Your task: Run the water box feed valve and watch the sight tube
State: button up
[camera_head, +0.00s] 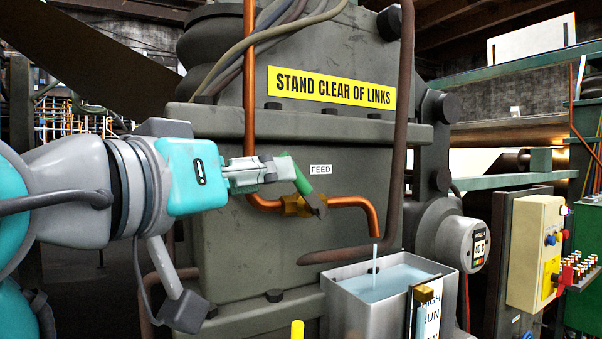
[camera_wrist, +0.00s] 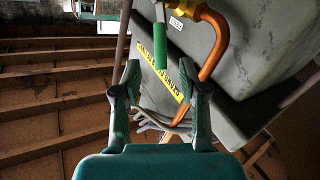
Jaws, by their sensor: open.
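The feed valve (camera_head: 300,206) is a brass body on a copper pipe under a FEED label. Its green lever (camera_head: 302,180) leans up and to the left; the lever also shows in the wrist view (camera_wrist: 160,45). My gripper (camera_head: 272,168) is open at the lever's upper end. In the wrist view the lever's end lies between the open fingertips (camera_wrist: 163,85); I cannot tell whether they touch. A thin water stream (camera_head: 374,257) falls from the spout into the grey water box (camera_head: 345,304). The sight tube (camera_head: 420,310) has a brass top; its level is unclear.
A label (camera_head: 431,318) reading HIGH and RUN is partly cut off beside the tube. A dark pipe (camera_head: 405,130) runs down right of the valve. A yellow warning sign (camera_head: 331,87) hangs above.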

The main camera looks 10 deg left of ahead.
aim_at(304, 185)
jog(key=x, duration=0.7)
jog(key=shift+w, duration=0.1)
grip_shut()
